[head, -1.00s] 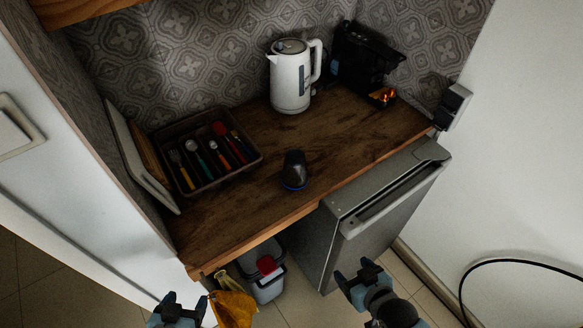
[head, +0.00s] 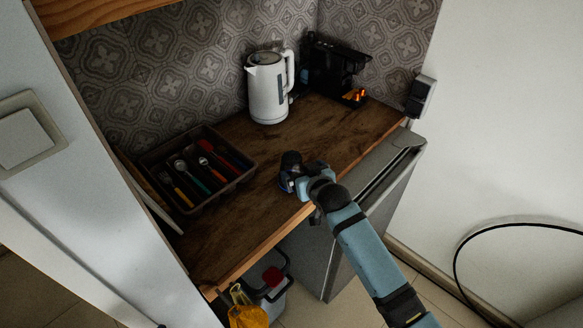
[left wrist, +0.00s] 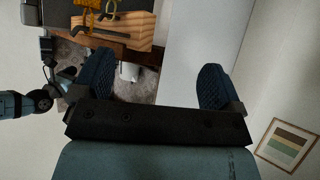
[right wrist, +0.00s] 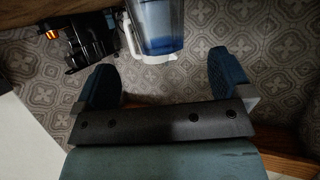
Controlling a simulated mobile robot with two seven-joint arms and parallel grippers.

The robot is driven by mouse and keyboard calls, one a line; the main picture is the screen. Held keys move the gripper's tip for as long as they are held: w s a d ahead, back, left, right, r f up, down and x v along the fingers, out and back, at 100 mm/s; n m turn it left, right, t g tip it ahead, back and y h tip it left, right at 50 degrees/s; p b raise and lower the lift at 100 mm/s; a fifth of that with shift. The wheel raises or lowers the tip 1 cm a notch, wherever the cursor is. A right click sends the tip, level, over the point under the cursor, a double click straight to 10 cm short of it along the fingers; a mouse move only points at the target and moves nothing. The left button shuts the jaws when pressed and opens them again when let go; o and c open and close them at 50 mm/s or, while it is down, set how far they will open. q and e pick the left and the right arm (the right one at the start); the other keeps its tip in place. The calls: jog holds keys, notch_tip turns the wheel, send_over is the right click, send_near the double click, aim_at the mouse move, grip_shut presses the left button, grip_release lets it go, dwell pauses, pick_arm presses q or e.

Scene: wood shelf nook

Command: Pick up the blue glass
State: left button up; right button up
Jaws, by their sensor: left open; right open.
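The blue glass (head: 291,160) stands near the front middle of the wooden counter. In the head view it looks dark, and my right gripper (head: 292,183) hides its lower part. My right gripper is open at counter height, right at the glass; I cannot tell whether they touch. In the right wrist view its fingers (right wrist: 165,80) are apart, and a bluish see-through shape overlaps the white kettle (right wrist: 149,57) beyond them. My left gripper (left wrist: 155,88) is open and empty in the left wrist view, away from the glass.
A cutlery tray (head: 247,181) stands left of the glass. The white kettle (head: 268,92) and a black coffee machine (head: 333,70) stand behind. A grey fridge (head: 320,255) is under the counter (head: 230,236). A wall (head: 80,130) bounds the left side.

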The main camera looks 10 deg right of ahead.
aim_at(296, 167)
jog(key=x, duration=0.4)
jog(key=p+x, duration=0.1)
jog(key=x, duration=0.3)
jog(key=shift+w+a+f, duration=0.1)
jog(key=shift+w+f, duration=0.05)
jog(key=shift+f, duration=0.15)
jog(key=c, duration=1.1)
jog(key=shift+r, duration=0.1)
notch_tip(296, 167, up, 20)
jog(key=shift+b, duration=0.75)
